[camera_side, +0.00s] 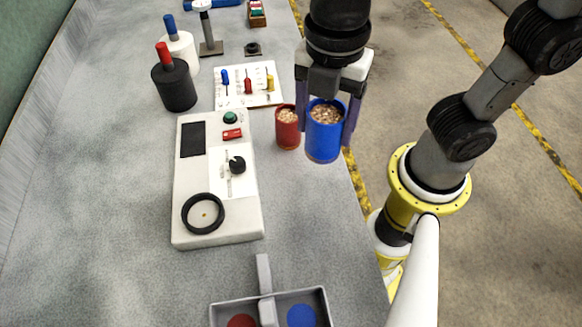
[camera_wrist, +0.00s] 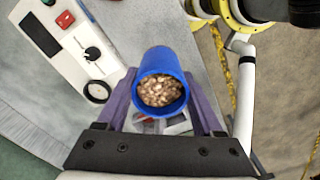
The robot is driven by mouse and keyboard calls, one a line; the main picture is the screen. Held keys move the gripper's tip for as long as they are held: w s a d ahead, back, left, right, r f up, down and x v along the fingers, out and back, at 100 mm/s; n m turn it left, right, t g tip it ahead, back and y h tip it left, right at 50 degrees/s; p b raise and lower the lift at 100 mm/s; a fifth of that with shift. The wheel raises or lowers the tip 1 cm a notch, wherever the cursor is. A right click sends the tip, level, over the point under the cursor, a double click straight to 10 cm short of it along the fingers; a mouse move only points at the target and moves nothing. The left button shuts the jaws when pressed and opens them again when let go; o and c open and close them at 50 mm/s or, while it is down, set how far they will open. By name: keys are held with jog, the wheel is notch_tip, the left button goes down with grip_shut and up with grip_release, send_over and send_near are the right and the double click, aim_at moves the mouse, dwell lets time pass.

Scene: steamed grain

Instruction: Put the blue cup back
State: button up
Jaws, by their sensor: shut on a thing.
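The blue cup (camera_side: 323,145), filled with brownish grain, is between the purple fingers of my gripper (camera_side: 326,115), which is shut on it. The cup is upright near the table's right edge; I cannot tell whether its base touches the table. In the wrist view the blue cup (camera_wrist: 160,66) sits between both fingers, its grain facing the camera. The red cup (camera_side: 288,136), also holding grain, stands just left of the blue cup. A grey tray (camera_side: 213,314) at the bottom of the side view has a red disc (camera_side: 241,321) and a blue disc (camera_side: 302,316) in its two compartments.
A white device (camera_side: 215,236) with a black ring (camera_side: 203,213) and a knob lies left of the cups. Behind it are a white board (camera_side: 262,97) with coloured pieces and a black bottle (camera_side: 175,88) with a red top. The table between the cups and tray is clear.

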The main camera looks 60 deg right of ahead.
jog(key=s+d+f, duration=0.2)
jog(key=s+d, duration=0.4)
jog(key=d, duration=0.3)
jog(key=shift+m, duration=0.6)
jog(key=shift+w+a+f, duration=1.2)
jog(key=shift+w+f, duration=0.8)
jog(key=shift+f, duration=0.15)
jog(key=shift+w+a+f, duration=1.15)
jog(key=shift+w+f, duration=0.8)
jog(key=shift+f, duration=0.15)
jog(key=shift+w+a+f, duration=1.2)
jog(key=shift+w+f, duration=0.8)
jog(key=shift+f, duration=0.15)
jog(key=shift+f, duration=0.15)
jog(key=o, duration=1.5)
jog(key=shift+o, duration=0.2)
